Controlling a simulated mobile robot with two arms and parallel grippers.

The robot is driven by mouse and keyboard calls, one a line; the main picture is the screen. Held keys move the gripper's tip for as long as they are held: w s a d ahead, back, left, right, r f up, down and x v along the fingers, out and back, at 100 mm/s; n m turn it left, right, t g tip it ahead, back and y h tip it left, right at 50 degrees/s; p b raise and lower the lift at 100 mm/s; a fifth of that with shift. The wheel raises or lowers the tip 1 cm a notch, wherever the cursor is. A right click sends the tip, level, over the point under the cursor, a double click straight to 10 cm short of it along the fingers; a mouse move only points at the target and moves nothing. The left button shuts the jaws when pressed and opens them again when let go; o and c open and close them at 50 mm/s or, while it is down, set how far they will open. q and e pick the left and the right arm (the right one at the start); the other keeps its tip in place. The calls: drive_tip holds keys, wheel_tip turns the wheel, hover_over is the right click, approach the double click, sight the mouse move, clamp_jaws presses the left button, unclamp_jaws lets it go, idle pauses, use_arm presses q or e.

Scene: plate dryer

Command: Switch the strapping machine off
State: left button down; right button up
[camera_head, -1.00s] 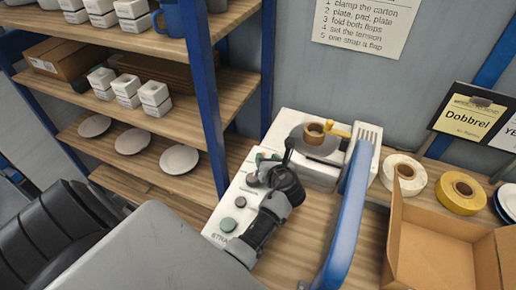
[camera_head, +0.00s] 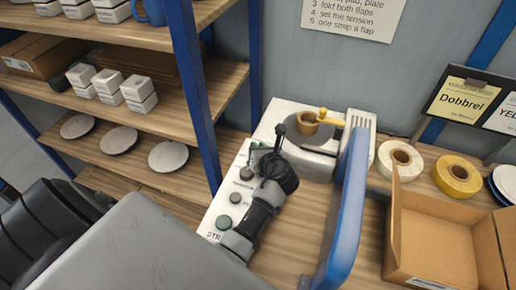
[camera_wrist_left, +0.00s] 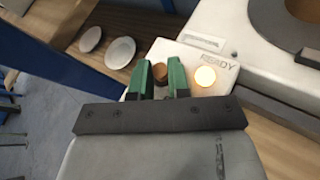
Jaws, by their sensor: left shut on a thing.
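The white strapping machine (camera_head: 337,160) stands on the wooden bench, with a tan roll (camera_head: 307,122) on top. Its control panel (camera_head: 222,203) runs toward the front left and carries several dark round knobs or buttons, including one at its lower end (camera_head: 223,222). My left gripper (camera_head: 258,149) is over the upper part of this panel. In the left wrist view, the green fingers of the left gripper (camera_wrist_left: 160,80) are shut on a small brown round knob (camera_wrist_left: 160,74). A yellow lamp (camera_wrist_left: 204,76) glows beside it, under the word READY. My right gripper does not show.
A blue curved bar (camera_head: 346,205) rises right of the machine. An open carton (camera_head: 430,235) and tape rolls (camera_head: 457,176) are at the right. Shelves with white boxes (camera_head: 138,93) and plates (camera_head: 168,156) stand at the left, with a blue post (camera_head: 195,90) near my arm.

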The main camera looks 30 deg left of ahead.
use_arm(q)
drive_tip(key=shift+r+p, duration=0.1)
drive_tip(key=shift+p, duration=0.2)
drive_tip(key=h+p, duration=0.1)
drive_tip(key=p, duration=0.1)
drive_tip(key=a+n+p, duration=0.1)
drive_tip(key=p, duration=0.2)
drive_tip(key=shift+s+a+r+h+p, duration=0.15)
drive_tip(key=shift+r+h+p, duration=0.2)
drive_tip(key=shift+r+h, duration=0.05)
drive_tip(key=shift+a+f+n+h, duration=0.15)
drive_tip(key=shift+a+n+h, duration=0.2)
drive_tip(key=shift+n+h, duration=0.25)
drive_tip(key=shift+s+a+f+n+h, duration=0.15)
drive_tip(key=shift+a+n+h, duration=0.3)
drive_tip(key=shift+h, duration=0.75)
drive_tip(key=shift+s+a+n+h, duration=0.15)
drive_tip(key=shift+a+n+h, duration=0.1)
drive_tip(key=shift+h, duration=0.05)
drive_tip(key=c, duration=1.1)
unclamp_jaws()
drive_tip(key=b+v, duration=0.1)
drive_tip(key=v, duration=0.9)
drive_tip(key=shift+s+b, duration=0.3)
